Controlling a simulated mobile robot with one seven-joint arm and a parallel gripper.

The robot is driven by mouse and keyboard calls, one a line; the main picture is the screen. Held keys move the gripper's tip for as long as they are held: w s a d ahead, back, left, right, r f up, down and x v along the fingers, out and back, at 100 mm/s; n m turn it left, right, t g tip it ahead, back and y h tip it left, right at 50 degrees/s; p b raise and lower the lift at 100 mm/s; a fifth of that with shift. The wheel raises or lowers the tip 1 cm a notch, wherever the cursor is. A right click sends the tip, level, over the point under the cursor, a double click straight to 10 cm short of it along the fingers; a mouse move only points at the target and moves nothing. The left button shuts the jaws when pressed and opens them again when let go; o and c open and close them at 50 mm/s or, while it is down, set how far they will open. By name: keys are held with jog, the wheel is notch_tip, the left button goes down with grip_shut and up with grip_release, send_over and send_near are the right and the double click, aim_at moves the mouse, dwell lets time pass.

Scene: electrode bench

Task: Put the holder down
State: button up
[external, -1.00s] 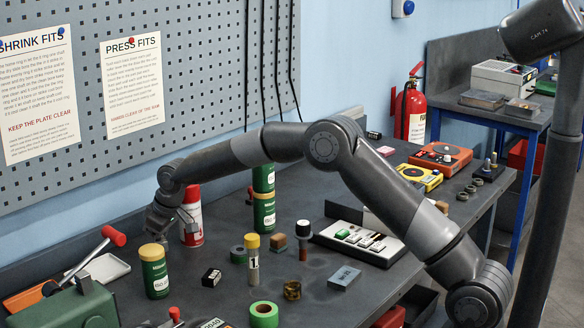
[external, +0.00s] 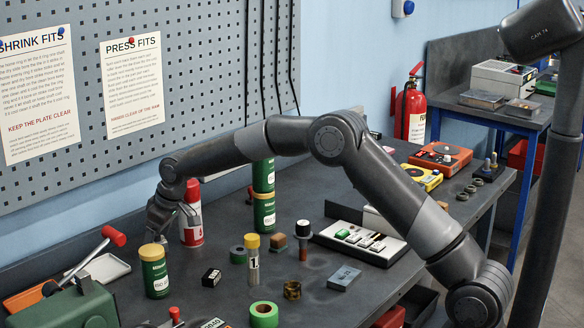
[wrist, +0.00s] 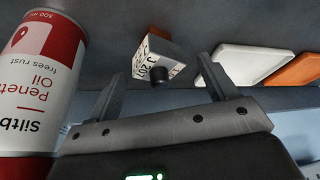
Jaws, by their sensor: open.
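A small pale block with printed labels and a round black knob, likely the holder (wrist: 172,50), shows in the wrist view beyond my fingertips and between them in the picture. My gripper (wrist: 158,67) is open, with its two fingers apart and nothing held between them. The block appears to be on the dark bench top, though its contact is not clear. In the external view my gripper (external: 160,222) is over the far left of the bench (external: 200,312), behind a green can with a yellow lid (external: 155,272). I cannot make out the block there.
A red and white oil can (wrist: 38,80) stands close beside my gripper; it also shows in the external view (external: 192,225). A white tray (wrist: 248,65) and an orange tray (wrist: 300,70) lie on the other side. Stacked green cans (external: 264,212) stand farther right.

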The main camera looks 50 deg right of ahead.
jog(key=s+d+r, duration=0.3)
jog(key=s+r, duration=0.4)
jog(key=r, duration=0.2)
jog(key=s+d+r, duration=0.3)
jog(key=s+r, duration=0.3)
jog(key=r, duration=0.3)
jog(key=s+d+r+m+t+h, duration=0.1)
jog(key=s+d+r, duration=0.2)
jog(key=s, duration=0.5)
jog(key=s+d+r+m+h, duration=0.1)
jog(key=s+d+r, duration=0.1)
jog(key=s, duration=0.6)
jog(key=s+d+f+m, duration=0.1)
jog(key=s+d+f, duration=0.2)
jog(key=s, duration=0.9)
jog(key=s+d+f+m, duration=0.1)
jog(key=s+d+f, duration=0.1)
jog(key=s, duration=0.9)
jog(key=shift+s+d+f+m+t, duration=0.3)
jog(key=shift+s+d+f, duration=0.1)
jog(key=shift+d, duration=0.25)
